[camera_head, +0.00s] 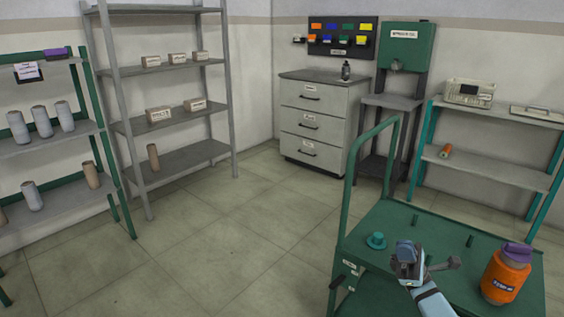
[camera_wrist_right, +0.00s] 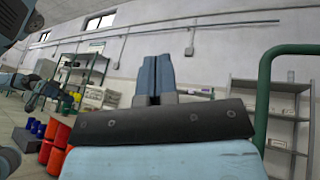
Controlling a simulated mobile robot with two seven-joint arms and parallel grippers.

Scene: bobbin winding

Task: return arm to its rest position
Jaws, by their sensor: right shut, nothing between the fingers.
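My right gripper (camera_head: 405,250) is over the green cart (camera_head: 385,280), its arm coming in from the bottom edge. In the right wrist view its two blue-grey fingers (camera_wrist_right: 157,76) are together, with nothing between them. An orange container with a purple top (camera_head: 507,274) stands on the cart to the right of the gripper, apart from it. A small teal flanged piece (camera_head: 376,241) sits on the cart to its left. My left gripper does not show in the head view. A blue-grey arm shape at the left of the wrist view may be mine, but its jaws are unclear.
The cart's green handle (camera_head: 350,190) rises at its left side. Grey shelves (camera_head: 175,122) with boxes, a drawer cabinet (camera_head: 311,122), a green machine (camera_head: 405,47) and a teal-framed shelf (camera_head: 490,167) stand along the walls. The middle floor is clear.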

